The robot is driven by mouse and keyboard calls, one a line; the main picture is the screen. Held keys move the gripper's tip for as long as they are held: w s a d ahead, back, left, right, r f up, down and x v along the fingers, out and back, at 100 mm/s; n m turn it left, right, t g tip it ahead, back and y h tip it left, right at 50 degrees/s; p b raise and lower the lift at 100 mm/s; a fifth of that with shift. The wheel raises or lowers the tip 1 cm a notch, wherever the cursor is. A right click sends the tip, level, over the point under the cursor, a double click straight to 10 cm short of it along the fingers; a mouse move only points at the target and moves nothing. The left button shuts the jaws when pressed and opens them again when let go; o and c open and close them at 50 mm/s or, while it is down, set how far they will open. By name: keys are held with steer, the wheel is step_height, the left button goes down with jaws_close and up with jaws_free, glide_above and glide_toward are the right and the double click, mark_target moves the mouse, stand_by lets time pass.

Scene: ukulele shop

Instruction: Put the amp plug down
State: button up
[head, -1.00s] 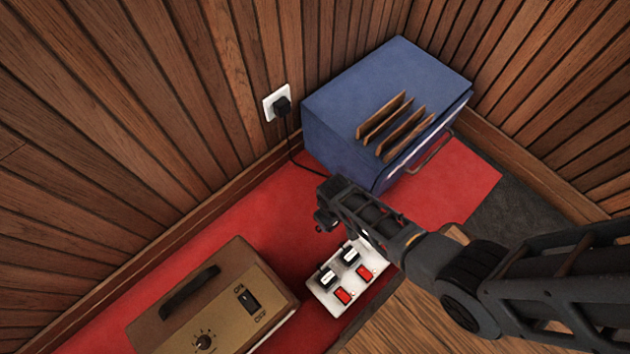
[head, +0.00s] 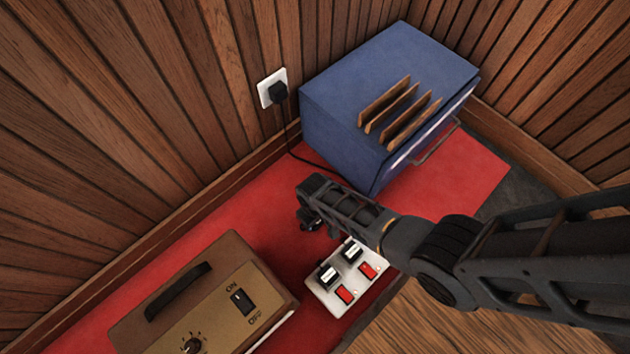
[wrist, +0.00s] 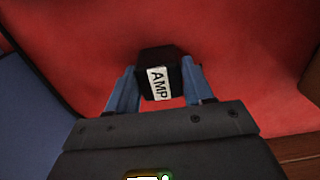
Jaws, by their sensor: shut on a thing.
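The amp plug (wrist: 146,65) is a black plug with a white label reading AMP. In the wrist view it sits between the two blue fingers of my gripper (wrist: 153,90), which is shut on it. Red cloth lies beyond the plug; I cannot tell whether the plug touches it. In the head view my gripper (head: 311,222) is over the red mat (head: 250,205), just behind the white power strip (head: 347,283). The plug is a small dark shape there, mostly hidden by my arm.
The power strip has red switches and two labelled black plugs in it. A brown amp (head: 205,300) stands at the front left. A blue cabinet (head: 385,100) with wooden slats stands at the back, its cord running to a wall socket (head: 272,90). Red mat is clear between them.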

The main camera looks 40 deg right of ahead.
steer(key=shift+f, duration=0.1)
steer(key=o, duration=0.8)
steer(key=shift+o, duration=0.2)
step_height(320, 180, up, 12)
steer(key=p, duration=0.7)
